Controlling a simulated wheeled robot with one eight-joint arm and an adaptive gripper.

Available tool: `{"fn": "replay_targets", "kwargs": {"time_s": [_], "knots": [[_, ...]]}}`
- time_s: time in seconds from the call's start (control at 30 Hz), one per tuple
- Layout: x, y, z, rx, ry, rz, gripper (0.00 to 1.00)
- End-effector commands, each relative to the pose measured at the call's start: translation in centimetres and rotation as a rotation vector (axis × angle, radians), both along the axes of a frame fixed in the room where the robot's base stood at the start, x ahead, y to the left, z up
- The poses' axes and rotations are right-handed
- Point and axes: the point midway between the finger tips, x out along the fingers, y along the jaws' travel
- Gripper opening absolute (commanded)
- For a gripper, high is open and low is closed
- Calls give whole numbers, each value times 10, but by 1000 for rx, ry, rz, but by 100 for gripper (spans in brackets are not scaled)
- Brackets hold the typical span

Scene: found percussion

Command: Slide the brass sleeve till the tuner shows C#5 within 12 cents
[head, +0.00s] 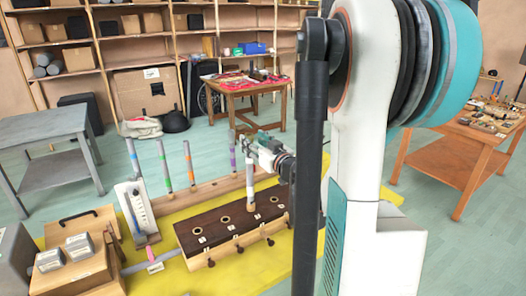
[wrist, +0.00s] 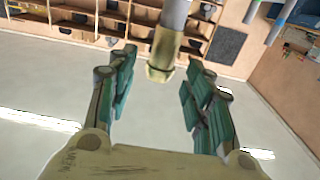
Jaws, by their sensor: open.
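In the wrist view, a grey tube comes down from the top edge and ends in a brass-coloured sleeve (wrist: 162,55). My gripper (wrist: 163,72) is open, one teal finger on each side of the sleeve's line with gaps between. The sleeve looks beyond the fingertips; I cannot tell the exact distance. In the head view, my gripper (head: 247,148) is at the top of a pale upright tube (head: 250,182) on the dark-topped wooden chest (head: 213,229). The brass sleeve is not clear there. No tuner reading is legible.
Several tubes with coloured bands stand in a wooden rail (head: 206,187) behind the chest. A white gauge board (head: 137,209) leans to the left, and a wooden box (head: 82,229) is at far left. All are on a yellow mat (head: 262,268). My arm hides the right side.

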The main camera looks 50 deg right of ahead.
Motion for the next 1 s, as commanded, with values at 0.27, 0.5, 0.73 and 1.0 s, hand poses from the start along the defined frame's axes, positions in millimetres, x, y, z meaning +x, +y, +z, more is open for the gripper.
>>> {"fn": "replay_targets", "kwargs": {"time_s": [0.27, 0.5, 0.73, 1.0], "knots": [[31, -7, -1, 0, 0, 1, 47], [37, -9, 0, 0, 0, 1, 47], [37, -9, 0, 0, 0, 0, 31], [37, -9, 0, 0, 0, 0, 0]]}}
